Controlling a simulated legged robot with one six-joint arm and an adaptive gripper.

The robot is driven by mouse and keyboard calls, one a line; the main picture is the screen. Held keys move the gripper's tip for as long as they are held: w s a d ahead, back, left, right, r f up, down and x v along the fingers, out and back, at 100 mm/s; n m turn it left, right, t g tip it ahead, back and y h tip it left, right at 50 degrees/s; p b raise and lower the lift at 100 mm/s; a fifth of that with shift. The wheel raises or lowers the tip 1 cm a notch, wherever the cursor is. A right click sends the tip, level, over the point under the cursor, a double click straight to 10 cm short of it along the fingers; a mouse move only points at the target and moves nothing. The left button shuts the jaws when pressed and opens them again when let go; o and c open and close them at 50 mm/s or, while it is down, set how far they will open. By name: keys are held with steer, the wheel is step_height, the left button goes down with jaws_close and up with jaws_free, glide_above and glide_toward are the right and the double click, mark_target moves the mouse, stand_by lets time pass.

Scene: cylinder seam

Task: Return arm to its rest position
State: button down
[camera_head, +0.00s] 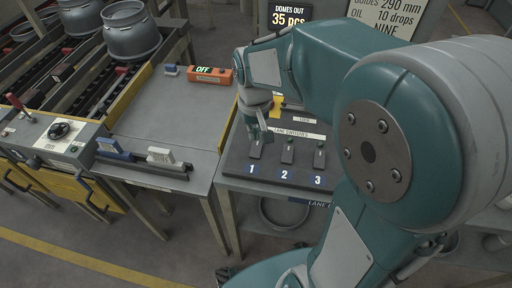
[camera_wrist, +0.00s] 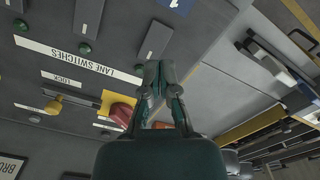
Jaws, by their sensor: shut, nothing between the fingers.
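My teal arm reaches in from the right of the head view, bends and hangs over the dark lane switch panel (camera_head: 235,160). My gripper (camera_head: 264,138) points down at its left side, near lane switch 1 (camera_head: 255,150). I cannot tell from this view whether it touches the switch. In the wrist view my gripper (camera_wrist: 158,66) is shut, with its fingers together and nothing between them. The "LANE SWITCHES" label (camera_wrist: 80,60) lies left of the fingertips.
An orange box reading OFF (camera_head: 210,75) stands on the grey table (camera_head: 180,115) left of the panel. Metal domes (camera_head: 130,32) sit on rails at the upper left. The table's middle is clear.

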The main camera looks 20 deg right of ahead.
steer(key=shift+r, duration=0.5)
steer(key=shift+s+r, duration=0.15)
steer(key=shift+r, duration=0.05)
steer(key=s+r+t, duration=0.5)
steer(key=s+r, duration=0.2)
steer(key=s, duration=0.6)
steer(key=shift+s+d+r+t, duration=0.2)
steer(key=shift+d+r+t, duration=0.1)
steer(key=shift+d+r, duration=0.1)
